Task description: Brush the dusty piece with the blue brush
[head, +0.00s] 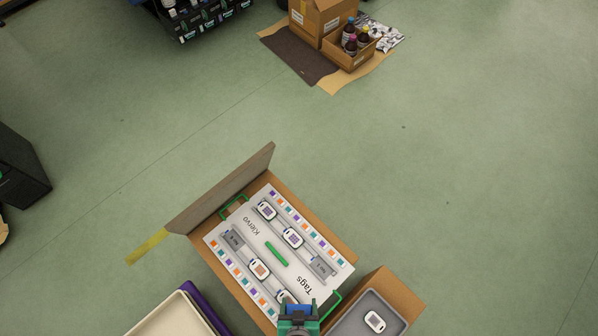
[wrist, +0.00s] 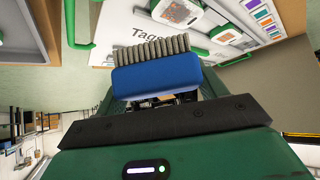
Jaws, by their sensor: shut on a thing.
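My gripper (head: 298,318) is shut on the blue brush (wrist: 156,76) at the near edge of the board labelled Tags. The brush's blue body also shows in the head view (head: 293,308). Its grey-brown bristles point away from my gripper and appear clear of any piece. White-framed pieces sit in grey slots on the board. One piece (head: 260,268) has a brownish face and looks the dustiest; others (head: 267,209) (head: 292,237) look cleaner. Another piece (head: 284,297) is partly hidden by my gripper. A piece with a brown, speckled face (wrist: 181,11) shows beyond the bristles.
The white board (head: 222,240) lies in a cardboard box with a raised flap (head: 225,190) and green handles. A grey tray (head: 350,322) with one white piece stands at right. A cream tray (head: 172,318) is at lower left.

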